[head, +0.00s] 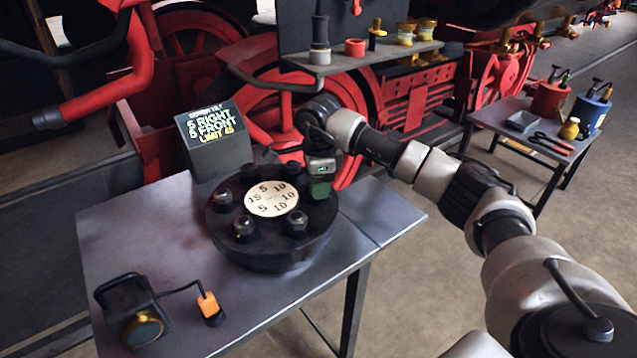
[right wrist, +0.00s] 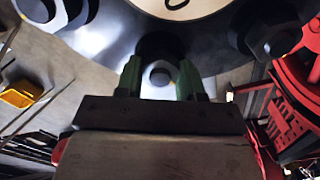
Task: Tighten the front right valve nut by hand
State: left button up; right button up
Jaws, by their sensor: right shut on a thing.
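The round black valve cover (head: 275,250) lies on the grey table, with a ring of nuts around a cream dial (head: 272,199) printed with 5, 10 and 15. My right gripper (head: 320,188) is over the right side of the cover, pointing down. In the right wrist view its green fingers (right wrist: 160,80) stand on either side of a grey valve nut (right wrist: 159,74), shut on it. The gripper hides this nut in the head view. Other nuts show at the front (head: 244,227) and front right (head: 297,222). My left gripper is not in view.
A shelf (head: 365,62) with fittings hangs behind. A side table (head: 520,125) stands right.

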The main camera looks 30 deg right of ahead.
jog(key=shift+m, duration=0.3)
jog(key=m, duration=0.5)
jog(key=shift+r+m+p, duration=0.1)
jog(key=shift+m+p, duration=0.2)
jog(key=shift+p, duration=0.1)
jog(key=m, duration=0.6)
jog(key=shift+p, duration=0.4)
jog(key=shift+w+m, duration=0.1)
jog(key=shift+m, duration=0.3)
jog(key=o, duration=0.9)
jog(key=shift+o, duration=0.2)
notch_tip(320, 180, up, 11)
jog(key=b, duration=0.1)
